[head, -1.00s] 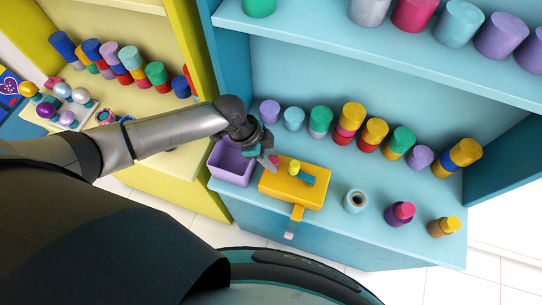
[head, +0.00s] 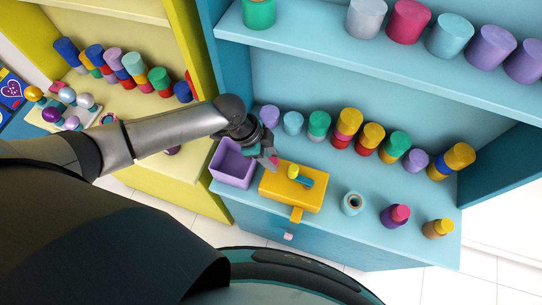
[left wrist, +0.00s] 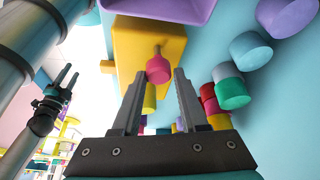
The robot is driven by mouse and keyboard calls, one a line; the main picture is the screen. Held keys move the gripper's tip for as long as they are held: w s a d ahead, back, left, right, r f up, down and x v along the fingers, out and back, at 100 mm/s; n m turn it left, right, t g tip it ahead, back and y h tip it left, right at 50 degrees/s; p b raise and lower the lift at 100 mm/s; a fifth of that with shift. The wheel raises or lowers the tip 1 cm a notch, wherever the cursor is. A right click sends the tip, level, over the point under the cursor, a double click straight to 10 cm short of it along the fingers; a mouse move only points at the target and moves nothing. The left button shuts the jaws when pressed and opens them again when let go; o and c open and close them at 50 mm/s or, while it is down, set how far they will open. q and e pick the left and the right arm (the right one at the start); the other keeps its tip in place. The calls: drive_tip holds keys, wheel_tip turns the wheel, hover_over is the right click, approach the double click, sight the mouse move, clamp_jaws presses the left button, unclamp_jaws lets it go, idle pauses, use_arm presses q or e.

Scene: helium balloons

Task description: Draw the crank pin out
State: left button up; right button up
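The yellow crank box (head: 283,193) stands on the blue shelf. A teal crank arm with a yellow knob (head: 293,171) is on its top. A pin with a pink head (head: 276,161) sticks out at the box's back edge. In the left wrist view the pink head (left wrist: 158,69) shows on a thin shank against the yellow box (left wrist: 132,45). My left gripper (head: 271,163) is open beside the pin. In its wrist view the pink head lies between the fingertips, with no clear contact. My right gripper (left wrist: 72,70) shows only there, at the left, fingers apart and empty.
A purple bin (head: 232,166) stands just left of the box. Several coloured cylinders line the shelf's back. A pale blue ring-shaped piece (head: 352,203) and pink-topped (head: 397,215) and yellow-topped (head: 438,228) pieces stand to the right. Bare shelf lies between them.

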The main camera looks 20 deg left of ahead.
use_arm(q)
drive_tip(key=o, duration=0.4)
drive_tip(key=shift+c, duration=0.2)
drive_tip(key=shift+s+a, duration=0.1)
drive_tip(key=v, duration=1.5)
drive_tip(key=shift+p, duration=0.45)
